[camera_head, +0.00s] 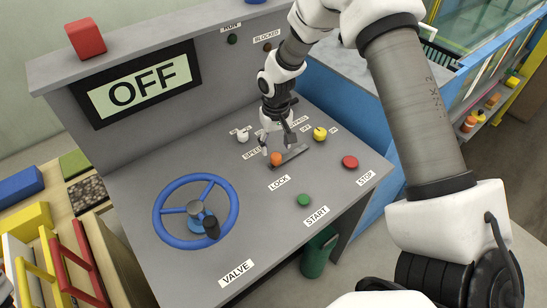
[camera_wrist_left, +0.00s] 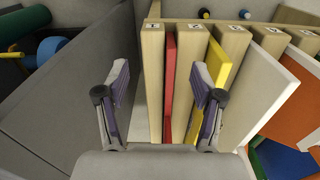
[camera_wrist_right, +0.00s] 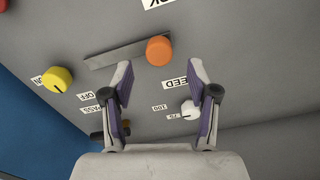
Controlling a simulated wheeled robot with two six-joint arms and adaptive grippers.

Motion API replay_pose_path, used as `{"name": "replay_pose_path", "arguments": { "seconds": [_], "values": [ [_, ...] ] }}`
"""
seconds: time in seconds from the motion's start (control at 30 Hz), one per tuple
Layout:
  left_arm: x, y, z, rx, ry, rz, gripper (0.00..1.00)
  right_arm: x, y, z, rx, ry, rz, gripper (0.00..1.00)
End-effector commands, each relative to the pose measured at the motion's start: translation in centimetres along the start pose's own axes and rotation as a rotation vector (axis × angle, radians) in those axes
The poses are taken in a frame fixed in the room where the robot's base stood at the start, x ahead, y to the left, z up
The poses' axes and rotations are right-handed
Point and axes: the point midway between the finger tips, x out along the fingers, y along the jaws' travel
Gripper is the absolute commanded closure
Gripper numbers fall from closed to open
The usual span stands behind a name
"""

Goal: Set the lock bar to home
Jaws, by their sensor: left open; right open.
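The lock control is a flat grey bar (camera_head: 294,153) with an orange knob (camera_head: 276,159) near its left end, above the LOCK label on the console. In the right wrist view the orange knob (camera_wrist_right: 159,50) sits at the right end of the bar (camera_wrist_right: 112,54). My right gripper (camera_head: 277,146) is just above the knob, fingers open. In its wrist view the knob is just beyond the gap between the fingertips (camera_wrist_right: 160,70), with no visible contact. My left gripper (camera_wrist_left: 160,85) is open and empty, over a rack of upright panels.
Near the bar are a white speed knob (camera_head: 243,136), a yellow knob (camera_head: 319,134), a red stop button (camera_head: 350,162) and a green start button (camera_head: 304,200). A blue valve wheel (camera_head: 168,227) is at front left. The display (camera_head: 140,87) reads OFF. The rack (camera_wrist_left: 154,60) holds coloured panels.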

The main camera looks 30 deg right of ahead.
Motion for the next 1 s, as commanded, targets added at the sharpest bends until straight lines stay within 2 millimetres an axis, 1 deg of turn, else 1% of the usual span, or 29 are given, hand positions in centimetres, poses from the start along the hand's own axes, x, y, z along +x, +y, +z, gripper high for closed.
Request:
{"name": "replay_pose_path", "arguments": {
  "seconds": [0.03, 0.2, 0.3, 0.4, 0.57, 0.6, 0.67, 0.7, 0.77, 0.93, 1.0],
  "values": [
    [-0.6, 0.0, 0.0, 0.0, 0.001, 0.0, 0.33, 0.7, 0.0, 0.1, 0.0, -0.004, 0.001, 0.41],
    [-1.5, 0.0, 0.0, 0.0, 0.001, 0.0, 0.33, 4.0, 0.0, 0.1, 0.0, -0.004, 0.001, 0.41],
    [-1.7, 0.0, 0.0, 0.0, 0.001, 0.0, 0.33, 5.3, 0.0, 0.1, 0.0, -0.002, 0.001, 0.41],
    [-1.7, 0.0, 0.0, 0.0, 0.001, 0.0, 0.33, 5.9, 0.0, 0.1, 0.0, -0.002, 0.001, 0.41],
    [-1.6, 0.0, 0.0, 0.0, 0.001, 0.0, 0.33, 6.0, 0.0, 0.1, 0.0, -0.001, 0.0, 0.41],
    [-1.6, 0.0, 0.0, 0.0, 0.001, 0.0, 0.33, 6.0, 0.0, 0.1, 0.0, -0.001, 0.0, 0.44],
    [-1.6, 0.0, 0.0, 0.0, 0.001, 0.0, 0.33, 6.0, 0.0, 0.1, 0.0, -0.001, 0.0, 0.66],
    [-1.6, 0.0, 0.0, 0.0, 0.001, 0.0, 0.33, 6.0, 0.0, 0.1, 0.0, -0.001, 0.0, 0.8],
    [-1.6, 0.0, 0.0, 0.0, 0.001, 0.0, 0.33, 6.0, 0.0, 0.1, 0.0, -0.001, 0.0, 1.0],
    [-1.6, 0.0, 0.0, 0.0, 0.0, 0.0, 0.33, 6.0, 0.1, 0.0, 0.0, -0.001, 0.0, 1.0],
    [-1.7, 0.0, 0.0, 0.0, 0.001, 0.0, 0.33, 5.9, 0.7, -0.2, 0.002, 0.0, -0.002, 1.0]
  ]
}}
